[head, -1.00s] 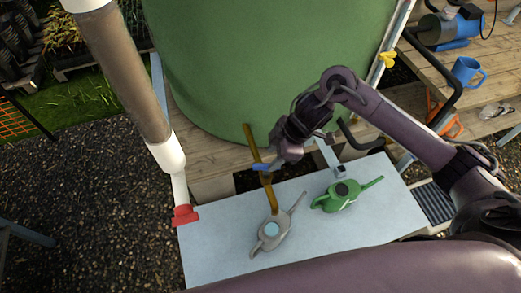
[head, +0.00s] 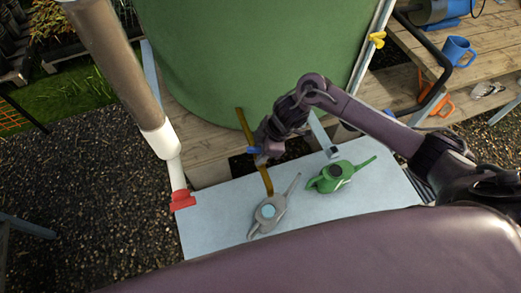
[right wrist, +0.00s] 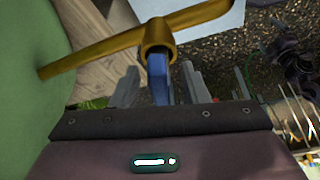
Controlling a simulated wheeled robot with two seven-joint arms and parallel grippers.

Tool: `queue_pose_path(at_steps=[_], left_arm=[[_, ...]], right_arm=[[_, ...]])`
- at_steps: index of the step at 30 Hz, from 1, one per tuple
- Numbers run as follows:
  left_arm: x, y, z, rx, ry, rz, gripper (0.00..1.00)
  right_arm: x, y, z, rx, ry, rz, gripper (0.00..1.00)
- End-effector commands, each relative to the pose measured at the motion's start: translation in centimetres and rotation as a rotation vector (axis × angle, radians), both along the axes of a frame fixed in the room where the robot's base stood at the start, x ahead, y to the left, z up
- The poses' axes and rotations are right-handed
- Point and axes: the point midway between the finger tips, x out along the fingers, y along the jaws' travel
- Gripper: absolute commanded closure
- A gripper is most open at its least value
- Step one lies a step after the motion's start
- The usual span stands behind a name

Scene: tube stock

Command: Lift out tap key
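The tap key is a blue bar (head: 254,150) in the collar of a brass tap pipe (head: 244,125) on the green tank. In the right wrist view the blue key (right wrist: 157,72) stands out from the brass collar (right wrist: 158,38) toward my right gripper (right wrist: 158,90). The grey fingers are spread on both sides of the key, with narrow gaps showing, so they look open around it. In the head view my right gripper (head: 262,152) is close beside the pipe and covers part of the key. My left gripper is not in view.
A grey watering can (head: 268,213) stands under the spout on a pale table (head: 215,225); a green can (head: 330,179) stands to its right. The green tank (head: 250,60) is behind. A downpipe with a red end (head: 182,200) is on the left. A blue mug (head: 457,50) sits on the bench.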

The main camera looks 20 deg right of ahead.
Motion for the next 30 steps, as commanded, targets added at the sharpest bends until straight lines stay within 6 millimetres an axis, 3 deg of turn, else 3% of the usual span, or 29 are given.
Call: queue_pose_path(at_steps=[1,9,22,30], left_arm=[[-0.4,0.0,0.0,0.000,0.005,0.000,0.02],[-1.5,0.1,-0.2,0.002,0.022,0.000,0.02],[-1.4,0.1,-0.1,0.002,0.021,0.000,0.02],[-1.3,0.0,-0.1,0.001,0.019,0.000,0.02]], right_arm=[[0.0,0.0,0.0,0.000,0.000,0.000,0.66],[0.0,0.0,0.1,0.000,0.000,0.000,1.00],[0.1,0.1,0.9,0.002,-0.004,0.000,1.00],[0.2,0.1,5.1,0.003,-0.008,0.001,1.00]])
